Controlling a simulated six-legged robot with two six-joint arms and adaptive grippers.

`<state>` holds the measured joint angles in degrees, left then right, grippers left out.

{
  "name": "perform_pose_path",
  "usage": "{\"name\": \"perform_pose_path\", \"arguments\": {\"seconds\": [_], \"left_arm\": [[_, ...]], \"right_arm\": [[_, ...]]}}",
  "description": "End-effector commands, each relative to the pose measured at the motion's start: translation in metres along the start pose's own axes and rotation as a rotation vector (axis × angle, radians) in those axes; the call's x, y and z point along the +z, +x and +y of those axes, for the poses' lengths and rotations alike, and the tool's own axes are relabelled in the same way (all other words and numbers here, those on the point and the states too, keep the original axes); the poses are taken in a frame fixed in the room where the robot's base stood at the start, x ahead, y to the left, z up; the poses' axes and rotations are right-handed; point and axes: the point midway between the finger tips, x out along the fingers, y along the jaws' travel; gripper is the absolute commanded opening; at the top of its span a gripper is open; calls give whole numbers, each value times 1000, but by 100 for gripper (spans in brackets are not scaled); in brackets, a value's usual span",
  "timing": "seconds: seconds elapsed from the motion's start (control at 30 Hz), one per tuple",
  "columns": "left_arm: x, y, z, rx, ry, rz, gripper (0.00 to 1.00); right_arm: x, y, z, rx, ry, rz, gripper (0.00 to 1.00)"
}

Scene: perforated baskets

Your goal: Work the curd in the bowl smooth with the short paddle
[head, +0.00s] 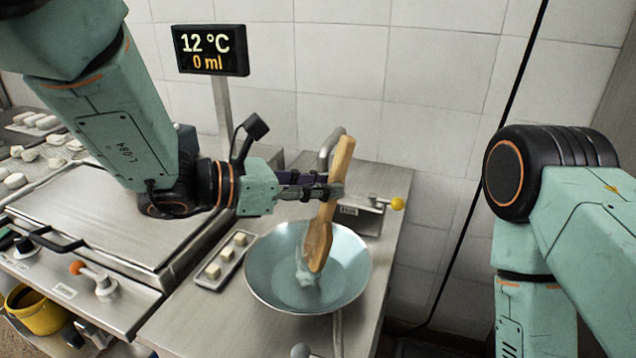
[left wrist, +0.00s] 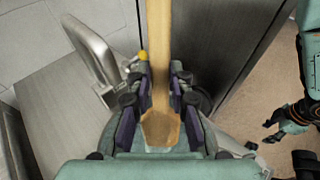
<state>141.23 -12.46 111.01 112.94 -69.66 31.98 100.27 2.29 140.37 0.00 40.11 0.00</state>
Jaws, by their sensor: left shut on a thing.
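My left gripper (head: 325,190) is shut on the wooden paddle (head: 318,238), and the left wrist view shows the paddle (left wrist: 159,60) between its fingers (left wrist: 160,100). The paddle is tilted, its top leaning right, its broad lower end down inside the wide metal bowl (head: 352,275). A small pale, glossy lump of curd (head: 306,277) lies in the bowl by the paddle's lower end, which partly hides it. In the left wrist view, what looks like my right gripper (left wrist: 274,130) is small and dark at the right; its finger opening is unclear.
A small tray (head: 212,283) with white cubes stands left of the bowl. A display (head: 210,50) on a post reads 12 °C and 0 ml. A curved metal tap (head: 330,145) and a yellow-knobbed lever (head: 397,203) stand behind the bowl. A yellow bucket (head: 35,312) is lower left.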

Motion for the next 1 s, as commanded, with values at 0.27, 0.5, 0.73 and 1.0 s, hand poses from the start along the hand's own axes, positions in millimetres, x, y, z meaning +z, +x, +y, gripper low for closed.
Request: {"name": "perform_pose_path", "arguments": {"seconds": [0.27,0.5,0.73,1.0], "left_arm": [[-2,0,8,-2,-5,4,0],[-1,-1,17,-1,-3,5,0],[-1,-1,13,-2,-3,5,0],[1,-1,3,-2,-2,5,0]], "right_arm": [[0,-2,0,0,0,0,50],[0,-3,0,0,0,0,50],[0,-3,0,0,0,0,50],[0,-4,0,0,0,0,50]]}}
